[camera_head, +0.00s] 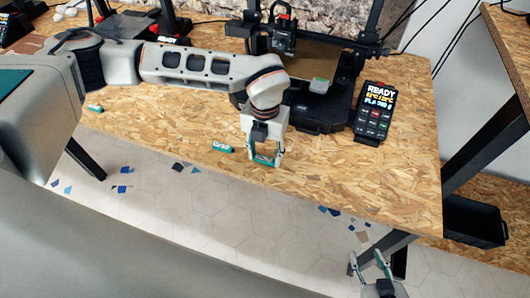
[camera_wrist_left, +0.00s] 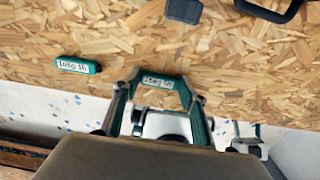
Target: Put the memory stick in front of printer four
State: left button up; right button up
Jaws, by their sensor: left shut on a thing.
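My left gripper (camera_head: 265,159) is low at the front edge of the wooden table, in front of a printer (camera_head: 310,112). It is shut on a green memory stick with a white label, which lies across between its fingertips in the left wrist view (camera_wrist_left: 158,82). A similar green stick (camera_head: 222,147) lies on the table just left of the gripper; it also shows in the left wrist view (camera_wrist_left: 78,65). A third small green-and-white stick (camera_head: 95,108) lies far left. My right gripper (camera_head: 368,264) is open and empty below the table's front edge.
A control panel (camera_head: 375,112) reading READY stands right of the printer; its number is unclear. The table (camera_head: 400,190) is clear at front right. A black bin (camera_head: 474,222) is lower right.

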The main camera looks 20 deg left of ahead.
aim_at(265, 158)
pick_arm(q)
jog(key=o, duration=0.8)
notch_tip(265, 158, up, 12)
jog(key=shift+p, duration=0.3)
jog(key=shift+r, duration=0.1)
dwell(0.4)
